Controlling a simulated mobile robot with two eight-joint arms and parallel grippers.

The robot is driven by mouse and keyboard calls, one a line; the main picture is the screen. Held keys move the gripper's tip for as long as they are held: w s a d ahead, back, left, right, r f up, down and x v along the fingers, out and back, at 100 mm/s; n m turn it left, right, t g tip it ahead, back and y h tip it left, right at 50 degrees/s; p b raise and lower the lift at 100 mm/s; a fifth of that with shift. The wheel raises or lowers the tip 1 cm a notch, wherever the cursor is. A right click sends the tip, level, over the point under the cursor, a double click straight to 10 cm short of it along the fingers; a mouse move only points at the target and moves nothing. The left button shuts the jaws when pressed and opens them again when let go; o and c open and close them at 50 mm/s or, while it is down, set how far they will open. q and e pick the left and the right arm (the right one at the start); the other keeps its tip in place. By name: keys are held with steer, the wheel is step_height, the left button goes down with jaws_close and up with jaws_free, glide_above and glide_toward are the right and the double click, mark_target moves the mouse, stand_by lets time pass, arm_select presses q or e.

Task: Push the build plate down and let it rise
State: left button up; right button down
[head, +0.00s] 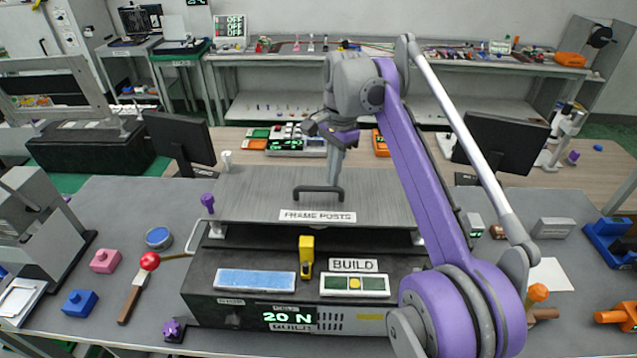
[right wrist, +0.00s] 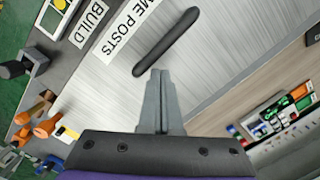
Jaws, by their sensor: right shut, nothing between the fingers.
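The build plate (head: 250,190) is a flat grey panel marked FRAME POSTS, with a dark bar handle (head: 318,191) near its front edge. It sits level above a black base (head: 210,285), with a gap under its front edge. My right gripper (head: 334,180) points down over the plate, just behind the handle. In the right wrist view the gripper (right wrist: 160,75) is shut and empty, its fingertips close to the handle (right wrist: 167,42). I cannot tell if the tips touch the plate. My left gripper is not in view.
The base front has a green display (head: 289,317) reading 20 N. A red-knobbed lever (head: 149,262) stands left of the base, and a yellow lever (head: 306,255) stands on it. Pink and blue blocks (head: 80,303) lie at left. Monitors (head: 180,140) stand behind.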

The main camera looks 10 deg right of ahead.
steer(key=shift+w+d+f, duration=0.1)
steer(key=shift+w+f, duration=0.05)
steer(key=shift+w, duration=0.05)
steer(key=shift+s+r, duration=0.25)
steer(key=shift+r, duration=0.15)
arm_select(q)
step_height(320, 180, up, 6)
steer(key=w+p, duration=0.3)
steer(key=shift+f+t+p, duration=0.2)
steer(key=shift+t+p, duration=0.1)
arm_select(e)
step_height(320, 180, up, 10)
steer(key=w+d, duration=0.1)
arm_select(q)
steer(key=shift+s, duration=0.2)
arm_select(e)
steer(key=shift+s, duration=0.1)
